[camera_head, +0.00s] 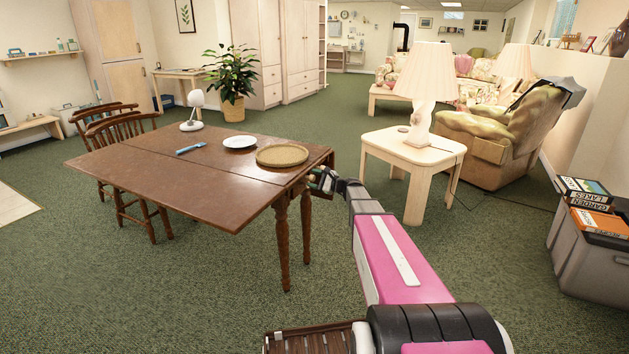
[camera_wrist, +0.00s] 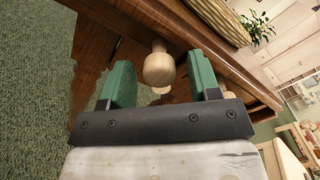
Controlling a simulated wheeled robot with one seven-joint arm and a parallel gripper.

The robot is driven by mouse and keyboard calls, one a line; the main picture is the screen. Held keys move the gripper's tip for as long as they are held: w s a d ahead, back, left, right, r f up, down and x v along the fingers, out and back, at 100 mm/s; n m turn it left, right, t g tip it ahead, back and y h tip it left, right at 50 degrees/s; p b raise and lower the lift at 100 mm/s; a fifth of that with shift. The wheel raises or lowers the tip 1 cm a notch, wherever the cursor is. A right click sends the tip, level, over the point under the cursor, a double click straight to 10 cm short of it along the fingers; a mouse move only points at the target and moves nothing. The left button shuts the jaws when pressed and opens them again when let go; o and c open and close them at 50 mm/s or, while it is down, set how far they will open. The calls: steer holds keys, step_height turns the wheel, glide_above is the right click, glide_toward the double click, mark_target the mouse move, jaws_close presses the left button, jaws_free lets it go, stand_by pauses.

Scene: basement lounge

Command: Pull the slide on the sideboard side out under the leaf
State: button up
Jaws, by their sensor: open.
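The brown wooden table (camera_head: 180,175) stands left of centre in the head view, with a seam across its top. A dark panel hangs at its right end (camera_head: 327,160). My gripper (camera_head: 318,179) is at that end, just below the top's edge. In the wrist view, a pale round wooden knob (camera_wrist: 158,66) sits between the open green fingers of my gripper (camera_wrist: 160,62), with gaps on both sides. A second pale rounded piece (camera_wrist: 162,90) shows partly behind the knob. The slide itself is mostly hidden, and I cannot tell how far out it stands.
A side table (camera_head: 413,150) with a lamp stands close right of my gripper. Green carpet in front is clear.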

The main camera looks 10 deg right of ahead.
jaws_close()
steer(key=s+a, duration=0.9)
steer(key=s, duration=0.3)
steer(key=shift+s, duration=0.3)
jaws_free()
steer(key=v, duration=1)
steer(key=shift+s+d, duration=0.25)
